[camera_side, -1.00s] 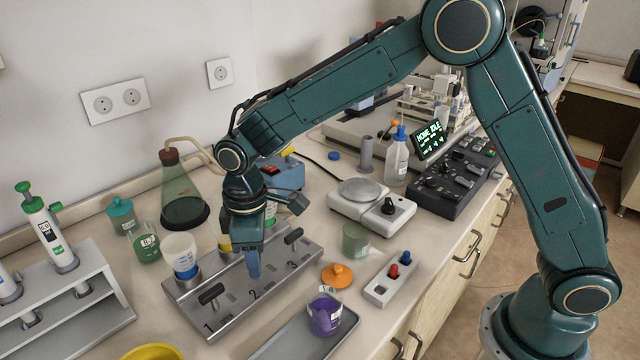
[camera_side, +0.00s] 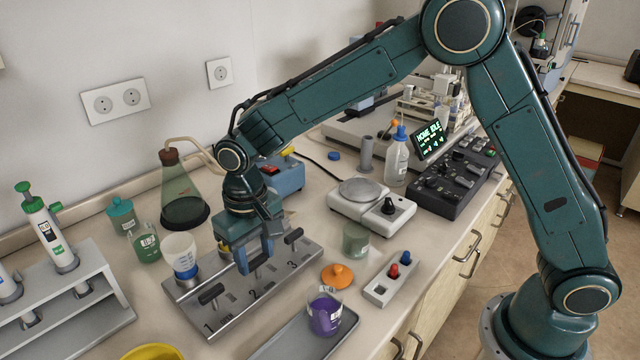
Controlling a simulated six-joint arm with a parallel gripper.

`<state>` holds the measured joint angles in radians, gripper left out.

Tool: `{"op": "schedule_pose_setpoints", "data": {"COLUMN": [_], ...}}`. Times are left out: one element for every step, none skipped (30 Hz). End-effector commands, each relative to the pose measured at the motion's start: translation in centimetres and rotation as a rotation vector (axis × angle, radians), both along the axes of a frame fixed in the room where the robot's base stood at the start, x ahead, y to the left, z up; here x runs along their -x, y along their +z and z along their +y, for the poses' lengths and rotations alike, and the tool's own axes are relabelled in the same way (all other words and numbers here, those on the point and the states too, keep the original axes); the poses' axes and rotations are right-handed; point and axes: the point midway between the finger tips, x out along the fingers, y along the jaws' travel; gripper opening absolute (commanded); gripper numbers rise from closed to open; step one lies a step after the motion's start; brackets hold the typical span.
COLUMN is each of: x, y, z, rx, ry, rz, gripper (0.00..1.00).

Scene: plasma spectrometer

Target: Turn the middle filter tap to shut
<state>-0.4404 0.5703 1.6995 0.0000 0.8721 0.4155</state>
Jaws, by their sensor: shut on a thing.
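The grey metal filter manifold (camera_side: 280,282) lies on the bench, with positions marked 1, 2 and 3. The left tap (camera_side: 211,293) and the right tap (camera_side: 293,236) have dark bar handles that show clearly. My gripper (camera_side: 255,260) points down over the middle position, with its fingers low at the manifold. It is shut on the middle tap, whose handle is mostly hidden between and behind the fingers. I cannot read the handle's exact angle. A whitish filter cup with a blue base (camera_side: 181,252) stands at the manifold's left rear.
A conical flask (camera_side: 183,195) with a hose stands behind the manifold. A beaker of purple liquid (camera_side: 324,315), an orange lid (camera_side: 337,275) and a switch box (camera_side: 390,283) lie in front and right.

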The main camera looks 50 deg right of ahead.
Motion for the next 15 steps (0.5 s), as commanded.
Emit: {"op": "schedule_pose_setpoints", "data": {"x": [-0.03,-0.03,-0.04,-0.04,-0.04,-0.04,-0.04,-0.04,-0.04,-0.04,-0.04,-0.04,-0.04,-0.04,-0.04], "y": [0.1,0.1,0.1,0.1,0.1,0.1,0.1,0.11,0.11,0.11,0.11,0.11,0.11,0.11,0.11], "z": [0.01,0.01,0.01,0.01,0.01,0.01,0.01,0.01,0.01,0.01,0.01,0.01,0.01,0.01,0.01], "rx": [-0.001,-0.001,-0.001,-0.001,-0.001,-0.001,-0.001,-0.001,-0.001,-0.001,-0.001,-0.001,-0.001,-0.001,-0.001], "ry": [-0.013,-0.02,-0.028,-0.033,-0.036,-0.039,-0.041,-0.042,-0.043,-0.043,-0.043,-0.043,-0.043,-0.043,-0.043], "rz": [-0.002,-0.002,-0.002,-0.002,-0.002,-0.002,-0.002,-0.002,-0.002,-0.002,-0.002,-0.002,-0.002,-0.002,-0.002], "gripper": [0.19,0.19,0.19,0.19,0.19,0.19,0.19,0.19,0.19,0.19,0.19,0.19,0.19,0.19,0.19]}}
